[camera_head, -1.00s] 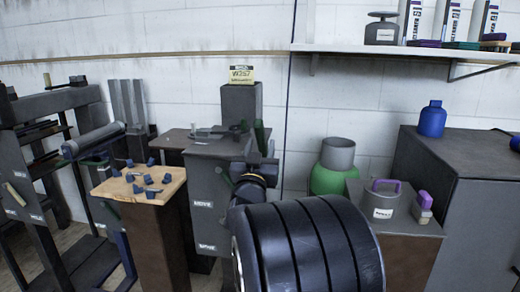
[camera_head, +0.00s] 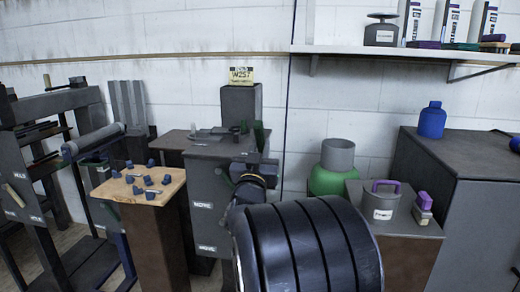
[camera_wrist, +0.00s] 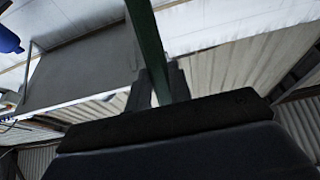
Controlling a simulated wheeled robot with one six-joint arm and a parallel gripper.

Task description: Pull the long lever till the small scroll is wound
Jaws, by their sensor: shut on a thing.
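A long green lever (camera_wrist: 148,45) runs up from between the fingers of my gripper (camera_wrist: 155,88) in the wrist view. My gripper is shut on it. In the head view, my gripper (camera_head: 255,166) is at the right side of a grey cabinet (camera_head: 209,205), and a green bar (camera_head: 260,133) shows just above it. My own dark arm hides much of the grip. A grey roller (camera_head: 98,138) with a blue end lies on the dark frame at the left; I cannot tell if it is the small scroll.
A wooden-topped stand (camera_head: 168,186) with several small blue pieces stands left of the cabinet. A green vessel (camera_head: 328,181) and a grey pot (camera_head: 380,204) are to the right. A blue bottle (camera_head: 432,119) stands on a grey box. A wall shelf (camera_head: 400,50) is above.

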